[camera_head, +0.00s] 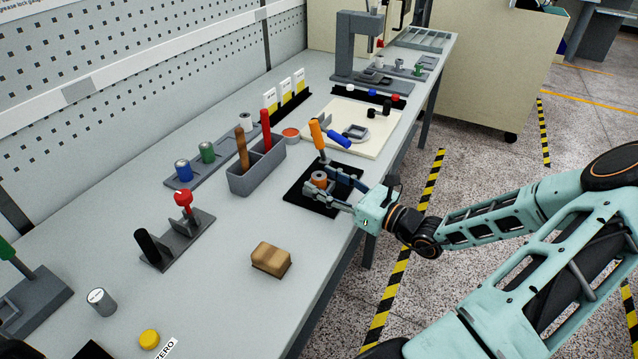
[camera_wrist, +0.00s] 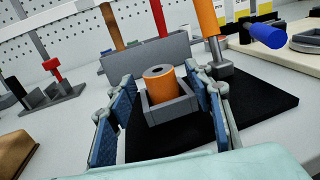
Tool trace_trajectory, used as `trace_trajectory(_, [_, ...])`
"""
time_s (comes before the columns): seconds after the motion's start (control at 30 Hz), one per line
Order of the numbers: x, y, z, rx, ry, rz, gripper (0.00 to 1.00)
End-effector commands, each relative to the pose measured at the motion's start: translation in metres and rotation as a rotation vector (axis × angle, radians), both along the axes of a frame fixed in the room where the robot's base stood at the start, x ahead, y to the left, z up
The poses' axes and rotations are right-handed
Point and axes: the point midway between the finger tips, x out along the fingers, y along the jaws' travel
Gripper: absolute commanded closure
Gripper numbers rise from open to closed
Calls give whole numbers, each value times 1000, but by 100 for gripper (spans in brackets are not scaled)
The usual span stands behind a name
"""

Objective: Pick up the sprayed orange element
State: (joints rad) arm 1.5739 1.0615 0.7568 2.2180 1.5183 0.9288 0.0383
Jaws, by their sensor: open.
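The orange element (camera_wrist: 159,86) is a short orange cylinder with a grey top and a dark centre hole. It stands upright in a small square grey holder (camera_wrist: 172,110) on a black mat (camera_wrist: 262,104). In the head view the orange element (camera_head: 319,179) shows between the fingers of my gripper (camera_head: 325,185). In the wrist view the fingers of my gripper (camera_wrist: 165,115) are open, one on each side of the holder and element. I cannot tell whether either finger touches them.
An orange-handled tool (camera_head: 317,136) stands at the mat's back. A grey bin (camera_head: 256,175) with brown and red handles stands left of the mat. A cream board (camera_head: 378,141) with a blue-handled tool lies behind. A brown block (camera_head: 271,259) sits nearer. The bench front between is clear.

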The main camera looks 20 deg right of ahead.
Motion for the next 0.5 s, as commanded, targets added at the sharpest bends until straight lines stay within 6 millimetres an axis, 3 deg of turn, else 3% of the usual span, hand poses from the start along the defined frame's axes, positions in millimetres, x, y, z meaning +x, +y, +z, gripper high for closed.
trace_trajectory(0.23, [2,1,0,0,0,-1,53])
trace_trajectory(0.5, [2,1,0,0,0,-1,82])
